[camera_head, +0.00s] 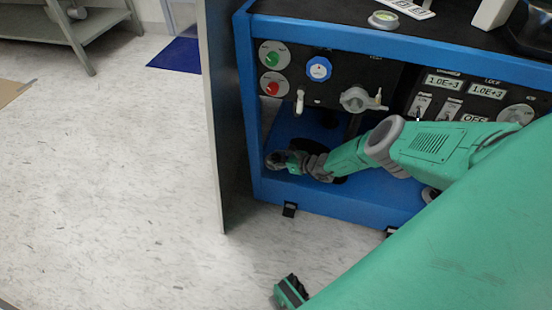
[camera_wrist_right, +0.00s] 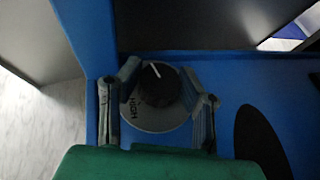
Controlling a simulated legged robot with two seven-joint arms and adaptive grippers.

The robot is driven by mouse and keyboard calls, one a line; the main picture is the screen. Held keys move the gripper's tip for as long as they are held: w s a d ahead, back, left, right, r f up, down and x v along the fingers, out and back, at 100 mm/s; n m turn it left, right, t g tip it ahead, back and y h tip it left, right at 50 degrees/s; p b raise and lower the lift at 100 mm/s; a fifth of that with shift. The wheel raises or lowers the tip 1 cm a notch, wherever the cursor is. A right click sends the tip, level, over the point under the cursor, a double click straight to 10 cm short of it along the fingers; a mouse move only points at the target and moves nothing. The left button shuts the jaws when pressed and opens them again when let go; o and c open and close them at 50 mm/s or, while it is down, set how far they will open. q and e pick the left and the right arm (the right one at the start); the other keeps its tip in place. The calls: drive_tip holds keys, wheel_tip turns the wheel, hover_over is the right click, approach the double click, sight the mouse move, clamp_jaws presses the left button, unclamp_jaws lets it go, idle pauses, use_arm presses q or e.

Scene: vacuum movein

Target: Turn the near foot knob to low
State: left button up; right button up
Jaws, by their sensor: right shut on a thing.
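The near foot knob (camera_wrist_right: 158,86) shows in the right wrist view as a dark round knob with a white pointer line on a grey dial (camera_wrist_right: 150,122). The pointer line aims toward the top of that view, away from the word HIGH at the dial's lower left. No LOW mark can be read. My right gripper (camera_wrist_right: 166,88) has its fingers on either side of the knob and is shut on it. In the head view my right gripper (camera_head: 288,161) is low inside the blue cabinet, at its left end, and hides the knob. My left gripper is not in view.
The blue cabinet frame (camera_head: 335,199) surrounds the low bay. A grey upright panel (camera_head: 218,130) stands close to its left. Above are a control panel with a blue knob (camera_head: 318,69), a grey valve (camera_head: 355,99) and switches. Open floor (camera_head: 110,170) lies to the left.

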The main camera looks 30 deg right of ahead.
drive_tip(key=shift+s+d, duration=0.1)
drive_tip(key=shift+d, duration=0.05)
idle(0.3)
drive_tip(key=o, duration=0.9)
